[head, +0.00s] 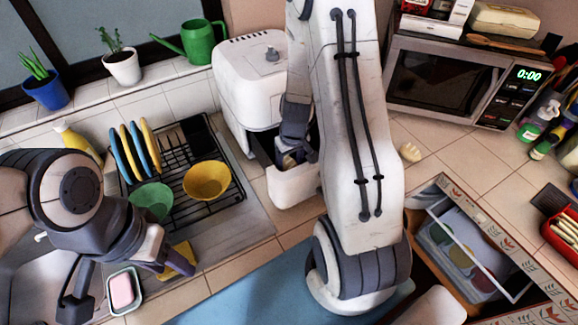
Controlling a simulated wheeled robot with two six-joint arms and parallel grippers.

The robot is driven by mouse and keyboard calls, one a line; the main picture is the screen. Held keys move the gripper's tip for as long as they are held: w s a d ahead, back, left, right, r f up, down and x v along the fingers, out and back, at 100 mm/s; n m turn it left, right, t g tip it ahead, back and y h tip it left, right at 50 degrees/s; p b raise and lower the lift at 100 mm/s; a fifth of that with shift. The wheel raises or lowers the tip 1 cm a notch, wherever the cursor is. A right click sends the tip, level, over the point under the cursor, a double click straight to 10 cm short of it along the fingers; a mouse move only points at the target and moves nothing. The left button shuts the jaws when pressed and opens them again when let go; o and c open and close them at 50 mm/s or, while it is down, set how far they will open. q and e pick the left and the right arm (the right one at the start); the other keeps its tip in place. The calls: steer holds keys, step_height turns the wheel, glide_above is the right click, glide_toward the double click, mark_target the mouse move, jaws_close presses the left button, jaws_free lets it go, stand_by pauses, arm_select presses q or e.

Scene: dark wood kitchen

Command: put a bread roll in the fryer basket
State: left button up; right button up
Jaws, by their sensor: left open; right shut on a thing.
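The white fryer (240,85) stands on the counter against the back wall. Its fryer basket (294,188) is drawn out at the front. My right gripper (290,160) points down at the basket, behind its front wall. It is shut on the basket, though my arm hides part of the hold. A small pale bread roll (410,152) lies on the tiled counter, right of my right arm and apart from it. My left gripper (117,290) is open and empty, above the sink's right edge near the soap dish.
Left of the fryer, a dish rack (225,208) holds plates, a green bowl (151,201) and a yellow bowl (206,181). A soap dish (123,291) is at front left. A microwave (445,80) stands back right. An open drawer (470,255) is at front right.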

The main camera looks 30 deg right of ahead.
steer(key=shift+f, duration=0.4)
steer(key=shift+f, duration=0.15)
steer(key=o, duration=1.3)
